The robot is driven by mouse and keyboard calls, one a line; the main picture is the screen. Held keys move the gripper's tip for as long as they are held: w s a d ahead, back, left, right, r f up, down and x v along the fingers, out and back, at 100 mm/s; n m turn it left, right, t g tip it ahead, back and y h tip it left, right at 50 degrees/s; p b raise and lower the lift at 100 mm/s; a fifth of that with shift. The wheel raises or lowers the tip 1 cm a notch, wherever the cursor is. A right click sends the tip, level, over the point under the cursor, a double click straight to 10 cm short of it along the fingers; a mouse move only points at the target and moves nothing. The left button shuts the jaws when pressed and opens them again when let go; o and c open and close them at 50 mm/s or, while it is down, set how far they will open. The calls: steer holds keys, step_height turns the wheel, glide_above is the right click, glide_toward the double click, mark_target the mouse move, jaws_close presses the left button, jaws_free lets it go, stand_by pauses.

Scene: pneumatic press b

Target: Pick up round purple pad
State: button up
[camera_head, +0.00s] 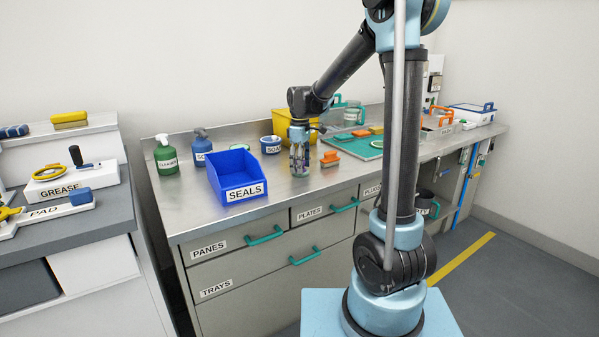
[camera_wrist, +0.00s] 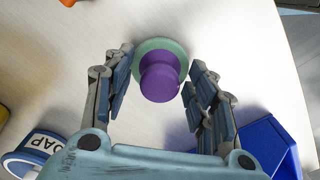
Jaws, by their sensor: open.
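The round purple pad (camera_wrist: 160,82) shows in the wrist view as a purple, stepped knob on a pale green round disc (camera_wrist: 150,45). It is upright on the metal counter, between the two fingers of my gripper (camera_wrist: 160,66). The fingers are apart, with a gap visible on each side of the pad. In the head view my gripper (camera_head: 299,165) points down at the counter, right of the blue SEALS bin. There the fingers mostly hide the pad.
The blue SEALS bin (camera_head: 237,178) is close on the left; it also shows in the wrist view (camera_wrist: 270,145). A blue SOAP cup (camera_head: 271,145) and yellow bin (camera_head: 290,121) stand behind.

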steer(key=shift+f, duration=0.1)
jaws_close()
stand_by(0.3)
step_height(320, 180, up, 10)
steer(key=shift+r, duration=0.1)
stand_by(0.5)
steer(key=c, duration=1)
jaws_free()
